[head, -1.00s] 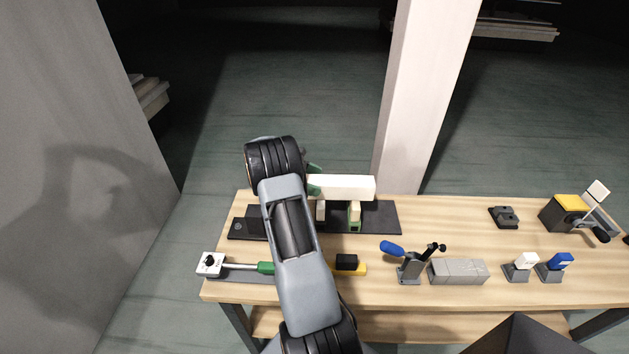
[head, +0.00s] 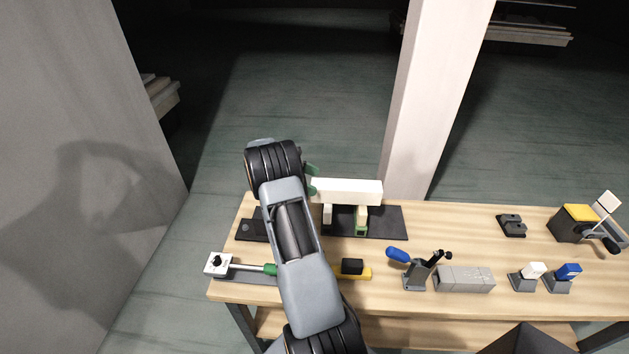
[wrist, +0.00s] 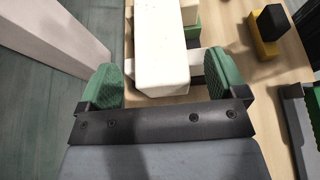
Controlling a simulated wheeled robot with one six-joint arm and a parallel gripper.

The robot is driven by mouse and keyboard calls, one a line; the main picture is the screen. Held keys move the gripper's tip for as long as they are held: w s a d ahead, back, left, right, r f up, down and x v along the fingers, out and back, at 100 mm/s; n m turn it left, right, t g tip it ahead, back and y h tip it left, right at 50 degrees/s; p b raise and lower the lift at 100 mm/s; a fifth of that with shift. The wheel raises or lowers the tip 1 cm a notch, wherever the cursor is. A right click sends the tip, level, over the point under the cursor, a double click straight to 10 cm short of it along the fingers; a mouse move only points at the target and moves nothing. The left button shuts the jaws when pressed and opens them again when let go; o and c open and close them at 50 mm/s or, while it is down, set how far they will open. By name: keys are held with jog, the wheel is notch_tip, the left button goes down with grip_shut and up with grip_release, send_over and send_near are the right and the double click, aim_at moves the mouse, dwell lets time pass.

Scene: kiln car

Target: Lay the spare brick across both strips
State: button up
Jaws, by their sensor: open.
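The spare brick (head: 347,191), a long white block, lies level on top of two upright cream strips, the left strip (head: 328,214) and the right strip (head: 361,215). The strips stand on a dark plate (head: 390,222) on the bench. My gripper (head: 313,179) is at the brick's left end in the head view, its green fingers open. In the wrist view, the brick (wrist: 162,55) runs between the two fingers, with a gap visible on each side. My arm hides the left part of the plate.
On the bench (head: 450,220) are a blue-handled clamp (head: 415,270), a grey block (head: 464,279), a yellow piece with a black knob (head: 352,269) and small blue and white blocks at the right.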

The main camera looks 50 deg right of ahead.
jog(key=shift+p+v, duration=0.55)
jog(key=shift+v, duration=1.5)
jog(key=shift+w+a, duration=0.1)
jog(key=p+v, duration=0.4)
jog(key=v, duration=0.9)
jog(key=shift+w+a+r, duration=0.2)
jog(key=shift+a, duration=0.05)
jog(key=shift+f, duration=0.1)
